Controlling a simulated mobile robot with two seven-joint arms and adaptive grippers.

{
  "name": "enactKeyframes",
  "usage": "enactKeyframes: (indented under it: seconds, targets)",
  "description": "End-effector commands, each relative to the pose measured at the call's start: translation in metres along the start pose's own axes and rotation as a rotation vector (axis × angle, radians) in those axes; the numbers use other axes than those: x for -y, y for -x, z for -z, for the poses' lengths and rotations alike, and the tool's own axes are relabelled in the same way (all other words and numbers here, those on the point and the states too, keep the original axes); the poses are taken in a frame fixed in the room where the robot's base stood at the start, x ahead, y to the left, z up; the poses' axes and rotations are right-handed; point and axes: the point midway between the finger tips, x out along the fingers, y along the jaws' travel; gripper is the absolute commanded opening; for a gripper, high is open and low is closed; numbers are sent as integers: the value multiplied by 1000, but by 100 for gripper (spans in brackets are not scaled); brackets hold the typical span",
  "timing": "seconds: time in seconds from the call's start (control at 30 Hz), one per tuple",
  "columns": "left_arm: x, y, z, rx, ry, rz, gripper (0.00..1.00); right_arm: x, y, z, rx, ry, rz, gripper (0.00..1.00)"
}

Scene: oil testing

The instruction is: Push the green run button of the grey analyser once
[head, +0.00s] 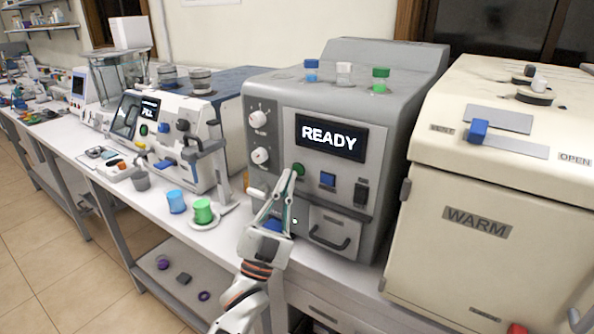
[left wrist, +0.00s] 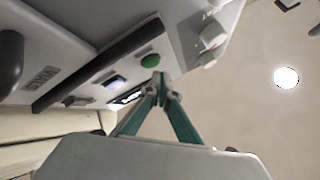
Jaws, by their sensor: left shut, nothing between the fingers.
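The grey analyser (head: 390,98) stands on the bench, its display reading READY. Its green run button (head: 299,169) is on the front panel below the display, left of a blue square button (head: 327,179). My left gripper (head: 291,172) is shut and empty, its fingertips right beside the green button in the head view. In the left wrist view the green button (left wrist: 150,61) shows just beyond the closed fingertips (left wrist: 161,78), slightly up and left. I cannot tell whether they touch. My right gripper is not in view.
A cream oven marked WARM (head: 477,221) stands close on the right. A white machine (head: 171,146) stands on the left. Blue, white and green-capped vials stand on the analyser's top.

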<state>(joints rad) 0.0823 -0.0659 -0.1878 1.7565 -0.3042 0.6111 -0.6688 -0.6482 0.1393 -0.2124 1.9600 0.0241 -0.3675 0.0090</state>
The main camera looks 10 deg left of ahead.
Motion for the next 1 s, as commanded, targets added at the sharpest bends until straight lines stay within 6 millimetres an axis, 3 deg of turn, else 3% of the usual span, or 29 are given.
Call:
enactKeyframes:
  seconds: [1.0]
  targets:
    - [-5, -7, -5, 0, 0, 0, 0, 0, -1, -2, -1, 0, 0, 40]
